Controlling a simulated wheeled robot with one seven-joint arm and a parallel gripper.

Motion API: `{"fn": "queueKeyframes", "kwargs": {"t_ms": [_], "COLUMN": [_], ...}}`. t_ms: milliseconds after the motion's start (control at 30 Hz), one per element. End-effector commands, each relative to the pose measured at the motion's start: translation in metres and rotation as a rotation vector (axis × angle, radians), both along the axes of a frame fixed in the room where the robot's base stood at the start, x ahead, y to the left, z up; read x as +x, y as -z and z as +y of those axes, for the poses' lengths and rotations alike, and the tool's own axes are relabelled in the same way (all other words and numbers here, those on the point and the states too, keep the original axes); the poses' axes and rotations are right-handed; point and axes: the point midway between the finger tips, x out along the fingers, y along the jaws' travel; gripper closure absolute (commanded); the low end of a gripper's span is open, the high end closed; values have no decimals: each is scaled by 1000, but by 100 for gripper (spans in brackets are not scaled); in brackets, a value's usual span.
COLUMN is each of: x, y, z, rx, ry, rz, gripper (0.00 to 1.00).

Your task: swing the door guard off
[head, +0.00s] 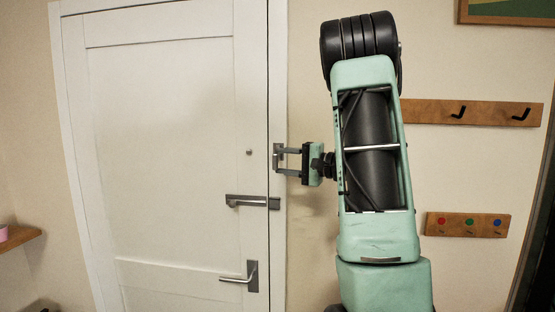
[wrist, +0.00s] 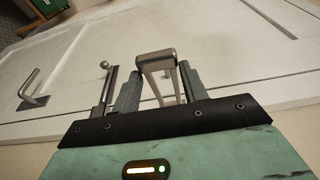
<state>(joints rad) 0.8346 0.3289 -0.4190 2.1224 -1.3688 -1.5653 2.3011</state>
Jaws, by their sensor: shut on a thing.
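The door guard (head: 276,156) is a small metal loop at the right edge of the white door (head: 165,130), by the frame. In the wrist view the guard (wrist: 157,55) is a grey U-shaped bar, its closed end beyond my fingertips. My gripper (head: 285,161) comes from the right, its two fingers around the guard. In the wrist view my gripper (wrist: 160,83) is shut on the guard. A small round stud (head: 249,152) sits on the door, left of the guard and apart from it in the head view. The guard's mount is hidden.
Below the guard are a sliding bolt (head: 250,202) and a lever handle (head: 243,276). The lever handle also shows in the wrist view (wrist: 30,90). On the right wall are a hook rail (head: 425,111) and a board with coloured knobs (head: 467,225). A shelf (head: 18,240) is at far left.

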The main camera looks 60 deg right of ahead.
Motion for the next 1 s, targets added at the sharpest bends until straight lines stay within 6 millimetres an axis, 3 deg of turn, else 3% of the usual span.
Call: {"fn": "queueKeyframes", "kwargs": {"t_ms": [433, 467, 533, 833, 1000], "x": [-1, -1, -1, -2, -18], "y": [-3, -3, -3, -1, 1], "z": [-6, -6, -6, -3, -7], "rx": [-8, -8, -8, -5, -6], "ry": [5, 5, 4, -3, 0], "rz": [-4, -4, -4, -3, -4], "gripper": [98, 51, 35, 35, 35]}}
